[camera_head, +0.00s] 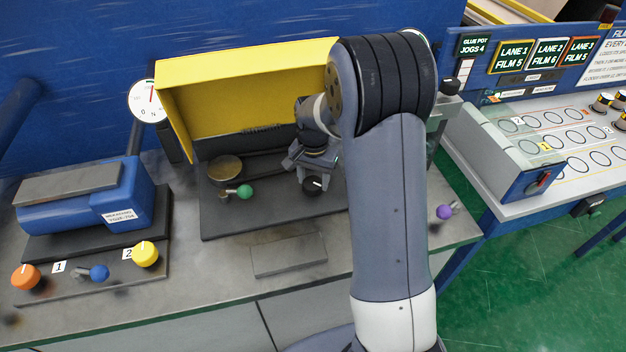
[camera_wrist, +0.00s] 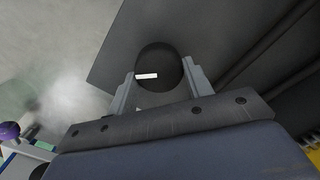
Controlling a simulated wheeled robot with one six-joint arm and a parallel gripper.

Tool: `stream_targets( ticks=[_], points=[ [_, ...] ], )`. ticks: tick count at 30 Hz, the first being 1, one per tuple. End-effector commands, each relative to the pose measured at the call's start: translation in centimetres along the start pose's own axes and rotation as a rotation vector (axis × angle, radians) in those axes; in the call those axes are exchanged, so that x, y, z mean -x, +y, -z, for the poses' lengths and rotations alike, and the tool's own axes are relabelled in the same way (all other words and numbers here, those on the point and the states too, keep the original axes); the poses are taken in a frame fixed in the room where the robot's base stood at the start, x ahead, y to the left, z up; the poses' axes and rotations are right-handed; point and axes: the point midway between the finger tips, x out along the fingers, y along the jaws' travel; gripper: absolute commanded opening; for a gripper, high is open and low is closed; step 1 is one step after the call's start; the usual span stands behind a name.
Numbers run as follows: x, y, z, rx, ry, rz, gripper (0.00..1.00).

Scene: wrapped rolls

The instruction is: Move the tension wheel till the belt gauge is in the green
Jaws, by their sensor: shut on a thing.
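A dark round knob with a white mark (camera_head: 313,185), which looks like the tension wheel, stands on the dark plate of the yellow-hooded station. No label on it can be read. In the wrist view the knob (camera_wrist: 158,62) sits between my two fingers, its white mark facing the camera. My gripper (camera_head: 314,163) is shut on this knob, one finger on each side. A white round gauge (camera_head: 145,108) with a red needle pointing about straight up is at the left of the yellow hood.
A green-ended lever (camera_head: 244,192) and a brass disc (camera_head: 225,168) are left of my gripper. A purple knob (camera_head: 443,212) is to the right. A blue machine (camera_head: 75,200) with orange, blue and yellow knobs is at far left. The yellow hood (camera_head: 245,75) rises behind.

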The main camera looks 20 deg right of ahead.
Motion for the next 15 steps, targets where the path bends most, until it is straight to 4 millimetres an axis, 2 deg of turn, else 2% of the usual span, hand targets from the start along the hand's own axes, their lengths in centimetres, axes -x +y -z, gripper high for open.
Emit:
stream_targets(
  ticks=[6,15],
  points=[
    [0.00,0.04,0.07,-0.171,0.003,0.002,0.25],
    [0.04,0.11,0.04,-0.319,0.002,0.001,0.25]
  ],
)
